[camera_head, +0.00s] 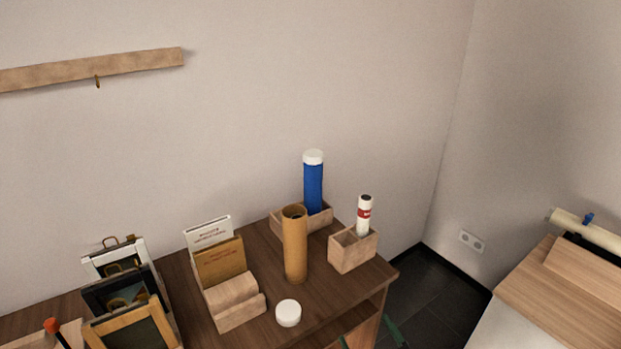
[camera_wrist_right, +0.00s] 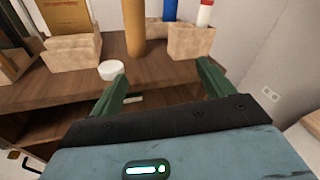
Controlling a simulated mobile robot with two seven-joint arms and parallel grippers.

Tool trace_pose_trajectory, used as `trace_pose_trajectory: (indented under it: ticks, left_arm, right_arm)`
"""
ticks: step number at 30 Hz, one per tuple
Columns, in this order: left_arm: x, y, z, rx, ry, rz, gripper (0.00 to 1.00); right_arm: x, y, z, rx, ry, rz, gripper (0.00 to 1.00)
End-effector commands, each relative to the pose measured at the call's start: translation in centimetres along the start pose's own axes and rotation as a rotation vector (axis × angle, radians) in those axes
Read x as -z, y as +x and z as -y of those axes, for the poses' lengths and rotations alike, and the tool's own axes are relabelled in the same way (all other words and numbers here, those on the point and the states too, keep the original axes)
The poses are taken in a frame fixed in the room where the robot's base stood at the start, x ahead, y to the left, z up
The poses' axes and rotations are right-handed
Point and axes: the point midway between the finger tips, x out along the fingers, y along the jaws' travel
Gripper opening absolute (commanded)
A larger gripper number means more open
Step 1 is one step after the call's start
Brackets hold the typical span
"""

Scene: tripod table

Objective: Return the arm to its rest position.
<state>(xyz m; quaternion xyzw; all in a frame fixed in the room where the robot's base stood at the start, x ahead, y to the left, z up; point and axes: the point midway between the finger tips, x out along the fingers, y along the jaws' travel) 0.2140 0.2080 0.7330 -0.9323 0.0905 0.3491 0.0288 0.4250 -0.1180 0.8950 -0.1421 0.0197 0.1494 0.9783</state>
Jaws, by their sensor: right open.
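My right gripper (camera_head: 370,337) shows only as green fingertips at the bottom edge of the head view, in front of the table's right end. In the right wrist view its two green fingers (camera_wrist_right: 161,78) are spread wide with nothing between them. It is apart from the brown wooden table (camera_head: 180,284) and the things on it. A brown cardboard tube (camera_head: 295,245) stands upright on the table, open at the top. A white round cap (camera_head: 288,313) lies in front of it near the table's front edge. My left gripper is not in view.
A blue tube (camera_head: 313,186) and a white-red tube (camera_head: 364,216) stand in wooden boxes. A wooden holder (camera_head: 238,302) with booklets and several picture frames (camera_head: 130,317) stand to the left. A wooden rail (camera_head: 95,69) hangs on the wall. Another table (camera_head: 560,290) is at right.

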Motion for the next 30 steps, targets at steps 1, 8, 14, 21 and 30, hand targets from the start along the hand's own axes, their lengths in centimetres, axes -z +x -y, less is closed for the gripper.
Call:
trace_pose_trajectory:
  ticks: [1,8,14,21,30]
  left_arm:
    - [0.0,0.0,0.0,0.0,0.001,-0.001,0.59]
    - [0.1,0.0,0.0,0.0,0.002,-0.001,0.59]
    - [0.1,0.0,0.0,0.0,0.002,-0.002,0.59]
    - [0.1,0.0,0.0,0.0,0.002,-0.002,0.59]
    - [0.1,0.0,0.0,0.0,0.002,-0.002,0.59]
  right_arm:
    - [0.8,-0.4,1.0,-0.004,-0.038,-0.011,0.8]
    - [3.7,-1.8,5.2,-0.019,-0.183,-0.051,0.8]
    - [4.6,-3.2,6.4,-0.043,-0.367,-0.04,0.8]
    - [5.0,-5.3,5.6,-0.095,-0.737,0.018,0.8]
    - [8.3,-10.1,3.9,-0.255,-1.477,0.092,0.8]
